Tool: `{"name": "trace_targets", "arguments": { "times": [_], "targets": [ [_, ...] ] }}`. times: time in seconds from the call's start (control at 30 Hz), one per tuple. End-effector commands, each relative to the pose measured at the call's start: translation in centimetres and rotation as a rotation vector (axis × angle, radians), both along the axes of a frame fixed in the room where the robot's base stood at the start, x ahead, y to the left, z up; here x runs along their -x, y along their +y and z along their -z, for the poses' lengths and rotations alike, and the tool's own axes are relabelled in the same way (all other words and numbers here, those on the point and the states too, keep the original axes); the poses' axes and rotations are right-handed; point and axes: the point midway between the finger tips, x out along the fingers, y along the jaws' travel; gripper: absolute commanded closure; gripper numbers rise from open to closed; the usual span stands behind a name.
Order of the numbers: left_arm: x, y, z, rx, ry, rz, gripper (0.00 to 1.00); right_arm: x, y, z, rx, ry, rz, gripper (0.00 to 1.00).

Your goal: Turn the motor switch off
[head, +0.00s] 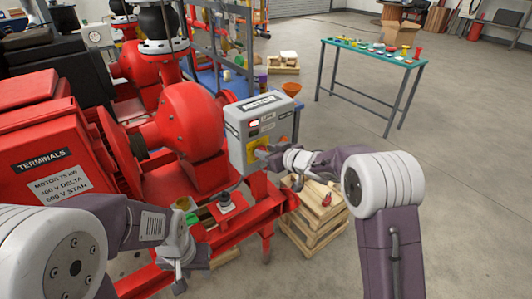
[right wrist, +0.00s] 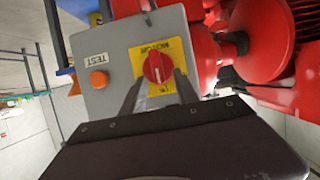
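The motor switch is a round red knob (right wrist: 157,67) with a pale pointer line, on a yellow plate (right wrist: 143,53) marked MOTOR. It sits on the front of a grey box (head: 262,128). In the right wrist view the plate's lettering is upside down. My right gripper (right wrist: 159,77) is open, its two fingers close to the knob, one on each side of its lower part. I cannot tell whether they touch it. In the head view this gripper partly hides the knob. My left gripper (head: 180,274) hangs low at the left, its fingers too small to read.
An orange TEST button (right wrist: 99,79) is beside the switch on the same box. The red pump skid (head: 195,130) fills the left. A wooden crate (head: 315,215) stands below the box. A teal-topped table (head: 350,50) stands further back, with free floor around it.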

Motion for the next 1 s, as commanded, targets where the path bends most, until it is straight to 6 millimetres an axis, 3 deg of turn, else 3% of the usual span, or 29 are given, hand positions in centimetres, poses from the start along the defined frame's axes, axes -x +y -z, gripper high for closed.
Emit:
{"name": "trace_targets", "arguments": {
  "times": [0.3,0.43,0.77,1.0],
  "targets": [
    [0.0,0.0,0.0,0.000,0.000,0.000,0.64,-0.4,0.3,0.2,0.000,0.000,0.000,0.66],
    [0.0,0.0,0.0,0.000,0.000,0.000,0.64,-0.4,0.3,0.2,0.000,0.000,0.000,1.00],
    [0.0,0.0,0.5,0.000,0.000,0.000,0.64,-0.3,0.3,0.4,0.012,-0.009,0.000,1.00],
    [0.0,0.0,3.1,0.000,0.000,0.000,0.64,-0.1,0.6,0.9,0.101,-0.074,-0.001,1.00]
  ]
}}
